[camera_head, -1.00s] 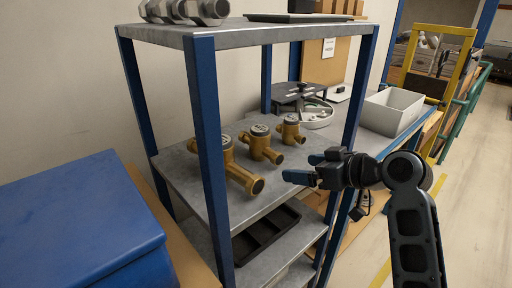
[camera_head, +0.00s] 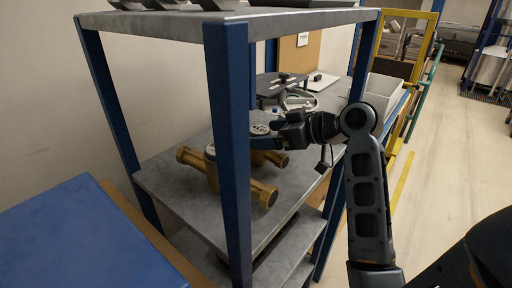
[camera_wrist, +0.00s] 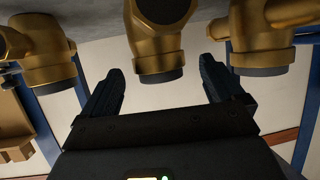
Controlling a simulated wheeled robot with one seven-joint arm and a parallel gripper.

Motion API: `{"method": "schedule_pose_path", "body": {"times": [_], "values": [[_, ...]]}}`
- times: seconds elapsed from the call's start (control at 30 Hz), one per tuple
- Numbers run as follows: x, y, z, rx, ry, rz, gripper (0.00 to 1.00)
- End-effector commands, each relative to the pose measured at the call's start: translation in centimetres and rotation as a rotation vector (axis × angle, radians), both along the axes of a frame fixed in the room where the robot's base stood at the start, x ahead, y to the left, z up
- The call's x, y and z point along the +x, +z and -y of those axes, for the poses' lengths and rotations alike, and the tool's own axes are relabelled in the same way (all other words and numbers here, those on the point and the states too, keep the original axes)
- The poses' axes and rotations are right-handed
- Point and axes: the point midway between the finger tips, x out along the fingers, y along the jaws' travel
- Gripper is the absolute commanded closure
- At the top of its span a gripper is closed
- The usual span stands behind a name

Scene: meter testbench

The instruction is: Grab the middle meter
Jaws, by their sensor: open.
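Several brass meters stand on the middle shelf. The large near meter (camera_head: 262,194) is partly behind the blue front post. The middle meter (camera_head: 272,158) shows just beyond it, partly covered by the post and by my gripper (camera_head: 272,135). In the wrist view the middle meter (camera_wrist: 160,45) is centred between my open fingers, a little beyond the fingertips. My gripper (camera_wrist: 161,68) looks empty. One meter (camera_wrist: 45,55) is at the left and another (camera_wrist: 262,40) at the right of that view. The far meter is hidden in the head view.
The blue front post (camera_head: 229,150) stands close to my gripper. The top shelf (camera_head: 230,20) is overhead. A grey bin (camera_head: 383,93) stands on the bench behind. A blue box (camera_head: 80,240) is at the lower left. Open floor lies at the right.

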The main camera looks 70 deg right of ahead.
Motion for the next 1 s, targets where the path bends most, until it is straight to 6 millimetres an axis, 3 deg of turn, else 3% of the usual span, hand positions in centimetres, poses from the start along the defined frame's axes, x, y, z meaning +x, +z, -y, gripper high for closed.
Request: {"method": "schedule_pose_path", "body": {"times": [0.4,0.67,1.0], "values": [[4.6,-2.0,0.6,0.001,0.001,-0.001,0.06],[4.9,-2.2,0.6,0.000,0.000,-0.001,0.06],[4.8,-2.1,0.6,0.000,0.000,-0.001,0.36]]}}
